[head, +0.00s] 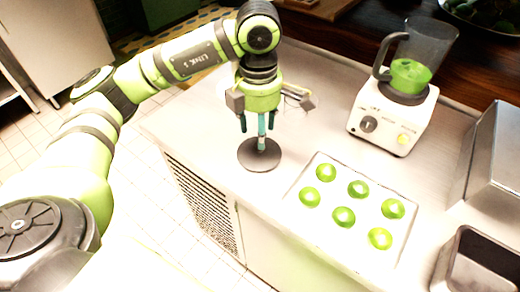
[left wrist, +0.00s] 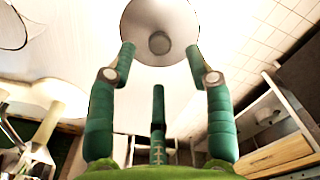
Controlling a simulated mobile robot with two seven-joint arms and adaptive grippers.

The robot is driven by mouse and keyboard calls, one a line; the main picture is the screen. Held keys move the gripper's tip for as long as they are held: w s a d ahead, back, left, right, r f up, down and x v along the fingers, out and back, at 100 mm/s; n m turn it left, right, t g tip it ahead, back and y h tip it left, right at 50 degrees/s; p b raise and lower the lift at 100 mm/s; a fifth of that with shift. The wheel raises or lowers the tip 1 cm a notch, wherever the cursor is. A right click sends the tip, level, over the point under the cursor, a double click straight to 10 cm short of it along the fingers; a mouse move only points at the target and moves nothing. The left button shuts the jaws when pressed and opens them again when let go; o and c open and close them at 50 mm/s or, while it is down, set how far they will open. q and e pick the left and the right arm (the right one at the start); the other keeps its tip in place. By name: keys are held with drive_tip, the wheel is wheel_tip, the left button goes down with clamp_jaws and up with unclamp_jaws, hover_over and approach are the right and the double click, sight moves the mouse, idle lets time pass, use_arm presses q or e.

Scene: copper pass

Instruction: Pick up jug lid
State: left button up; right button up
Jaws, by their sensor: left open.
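The jug lid (head: 247,159) is a dark round disc lying on the pale counter near its left edge. In the left wrist view the lid (left wrist: 160,14) shows as a pale disc with a grey round knob (left wrist: 159,43) at its middle. My left gripper (head: 258,128) hangs over the lid, fingers pointing down. In the left wrist view the fingers (left wrist: 160,58) are spread and empty, with the knob between the tips. I cannot tell whether a finger touches the lid. The open blender jug (head: 427,45) stands on its white base, with green liquid inside. My right gripper is out of view.
A white tray (head: 292,200) with several green round pieces lies right of the lid. The blender base (head: 392,117) is behind it. A metal box (head: 498,155) and a dark tin (head: 485,262) stand at the right. The counter between lid and blender is clear.

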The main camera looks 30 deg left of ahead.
use_arm(q)
drive_tip(key=shift+f+p, duration=0.55)
drive_tip(key=shift+f, duration=1.7)
clamp_jaws()
